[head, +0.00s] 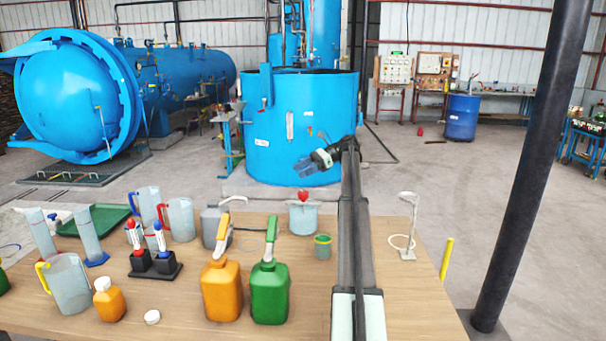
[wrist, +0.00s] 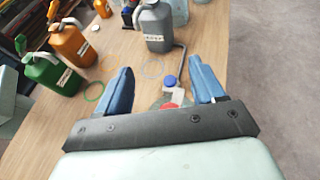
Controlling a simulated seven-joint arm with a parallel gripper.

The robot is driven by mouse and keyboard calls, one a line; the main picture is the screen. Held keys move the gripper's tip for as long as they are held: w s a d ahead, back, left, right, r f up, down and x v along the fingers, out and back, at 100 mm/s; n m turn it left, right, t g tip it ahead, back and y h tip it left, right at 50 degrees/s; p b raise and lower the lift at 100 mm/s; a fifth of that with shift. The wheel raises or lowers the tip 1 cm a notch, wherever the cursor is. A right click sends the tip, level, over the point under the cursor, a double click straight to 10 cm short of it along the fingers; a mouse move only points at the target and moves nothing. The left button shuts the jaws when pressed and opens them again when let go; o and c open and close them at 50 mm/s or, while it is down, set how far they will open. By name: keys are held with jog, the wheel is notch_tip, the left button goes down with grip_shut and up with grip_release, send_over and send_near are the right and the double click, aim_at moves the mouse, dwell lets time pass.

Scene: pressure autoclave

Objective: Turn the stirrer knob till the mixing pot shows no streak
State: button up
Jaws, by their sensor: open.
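The mixing pot (head: 301,217) is a small pale blue-grey vessel on the table, with the red stirrer knob (head: 303,197) on top. Any streak in it is too small to tell. My gripper (head: 304,169) is open, above the pot and apart from the knob in the head view. In the wrist view, its two blue fingers (wrist: 162,86) stand wide apart. A red patch (wrist: 171,105), probably the knob, shows low between them, partly hidden by the gripper body. A small blue cap (wrist: 169,80) also shows between the fingers.
A green-rimmed cup (head: 323,248) stands right of the pot. A grey jug (head: 214,228), an orange jug (head: 221,290) and a green jug (head: 270,292) stand to its left. A white stand (head: 408,230) is at the right. The table's right side is mostly clear.

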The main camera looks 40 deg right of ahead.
jog(key=s+d+t, duration=0.1)
jog(key=s+d, duration=0.3)
jog(key=s, duration=0.1)
jog(key=m+t+h, duration=0.5)
jog(key=m+h, duration=0.1)
jog(key=m, duration=0.1)
send_near(306, 192)
jog(key=x, duration=1.1)
jog(key=shift+s+a, duration=0.1)
jog(key=shift+a, duration=0.1)
jog(key=shift+c, duration=0.2)
jog(key=c, duration=0.9)
